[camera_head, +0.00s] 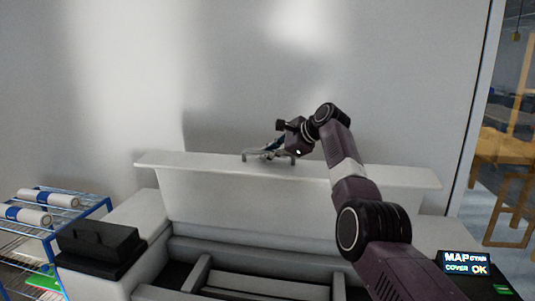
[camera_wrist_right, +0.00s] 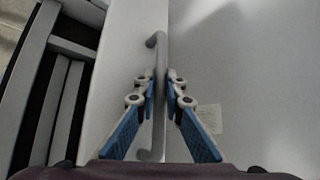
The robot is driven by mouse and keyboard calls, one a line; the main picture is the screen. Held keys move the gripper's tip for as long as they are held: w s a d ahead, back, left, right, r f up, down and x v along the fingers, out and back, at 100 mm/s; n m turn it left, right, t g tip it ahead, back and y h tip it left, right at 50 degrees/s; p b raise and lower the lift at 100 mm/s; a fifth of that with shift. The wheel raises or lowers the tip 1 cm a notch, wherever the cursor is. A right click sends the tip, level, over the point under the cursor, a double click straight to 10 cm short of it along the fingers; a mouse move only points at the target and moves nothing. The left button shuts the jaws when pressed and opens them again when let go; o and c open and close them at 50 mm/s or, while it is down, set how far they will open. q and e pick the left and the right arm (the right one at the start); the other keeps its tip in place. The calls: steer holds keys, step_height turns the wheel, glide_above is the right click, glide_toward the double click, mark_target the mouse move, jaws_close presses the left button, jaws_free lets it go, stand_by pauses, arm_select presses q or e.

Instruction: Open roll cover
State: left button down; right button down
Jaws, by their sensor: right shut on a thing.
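The white roll cover (camera_head: 240,200) of the machine stands raised, with its wide top edge near the wall and the machine's inside open below it. A grey bar handle (camera_head: 246,154) sits on the cover's top edge. My right gripper (camera_head: 270,152) is at this handle, its fingers partly hidden by its own wrist. In the right wrist view, the blue-padded fingers of the gripper (camera_wrist_right: 162,84) lie on both sides of the handle (camera_wrist_right: 153,41) and are shut on it. My left gripper is not in view.
A black box (camera_head: 98,243) stands on the machine's left side. A blue wire rack (camera_head: 95,213) with white rolls is at the far left. A small lit display (camera_head: 466,262) is at the right. A plain wall stands close behind the cover.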

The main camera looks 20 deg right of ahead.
steer(key=shift+f, duration=0.3)
steer(key=c, duration=2.3)
jaws_free()
steer(key=shift+r, duration=0.1)
steer(key=v, duration=1.2)
